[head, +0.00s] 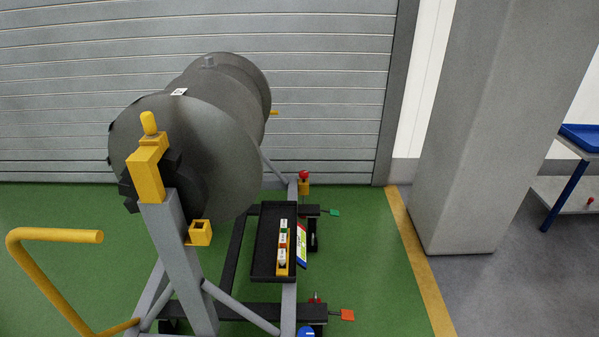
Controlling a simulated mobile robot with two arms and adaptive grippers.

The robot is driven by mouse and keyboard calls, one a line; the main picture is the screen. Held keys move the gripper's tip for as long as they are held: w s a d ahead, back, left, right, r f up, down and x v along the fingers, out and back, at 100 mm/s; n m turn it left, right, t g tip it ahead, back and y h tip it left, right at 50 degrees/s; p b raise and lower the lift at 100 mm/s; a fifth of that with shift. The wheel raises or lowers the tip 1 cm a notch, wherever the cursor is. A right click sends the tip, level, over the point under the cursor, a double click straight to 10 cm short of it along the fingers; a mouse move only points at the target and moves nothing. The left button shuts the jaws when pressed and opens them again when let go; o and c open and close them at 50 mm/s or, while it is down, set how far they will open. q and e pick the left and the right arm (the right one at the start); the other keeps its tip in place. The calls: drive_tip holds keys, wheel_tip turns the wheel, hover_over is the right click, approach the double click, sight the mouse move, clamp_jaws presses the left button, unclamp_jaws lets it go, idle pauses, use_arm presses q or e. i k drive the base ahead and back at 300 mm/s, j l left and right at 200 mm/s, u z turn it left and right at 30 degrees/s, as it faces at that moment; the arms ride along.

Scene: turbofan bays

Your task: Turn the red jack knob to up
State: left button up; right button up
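A red knob (304,174) sits on a yellow block (304,188) at the far right corner of the grey engine stand. It is small in the head view, and I cannot tell which setting it points to. A blue knob (306,331) shows at the near corner of the stand, cut off by the bottom edge. Neither of my grippers is in view, and nothing of mine touches the red knob.
A large grey engine drum (190,130) rests on the stand with a yellow handle (60,235). A black tray (265,263) holds small labelled items. A grey pillar (480,130) stands right. Green floor (370,270) is clear between stand and yellow line.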

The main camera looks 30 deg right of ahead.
sight(303, 174)
drive_tip(key=z, duration=2.2)
drive_tip(key=l+z, duration=0.2)
drive_tip(key=l, duration=0.2)
drive_tip(key=i+l+z, duration=0.2)
drive_tip(key=l, duration=0.15)
drive_tip(key=l+z, duration=0.15)
drive_tip(key=l, duration=0.25)
drive_tip(key=i+l+z, duration=0.2)
drive_tip(key=l, duration=0.15)
drive_tip(key=l+z, duration=0.2)
drive_tip(key=l, duration=0.15)
drive_tip(key=i+u, duration=0.4)
drive_tip(key=i+l+u, duration=0.2)
drive_tip(key=i+u, duration=0.25)
drive_tip(key=i+l+u, duration=0.4)
drive_tip(key=i, duration=0.15)
drive_tip(key=i+j+u, duration=0.4)
drive_tip(key=i, duration=0.25)
drive_tip(key=i+u, duration=0.4)
drive_tip(key=i, duration=0.25)
drive_tip(key=i+l+u, duration=0.15)
drive_tip(key=i+u, duration=0.2)
drive_tip(key=i, duration=0.3)
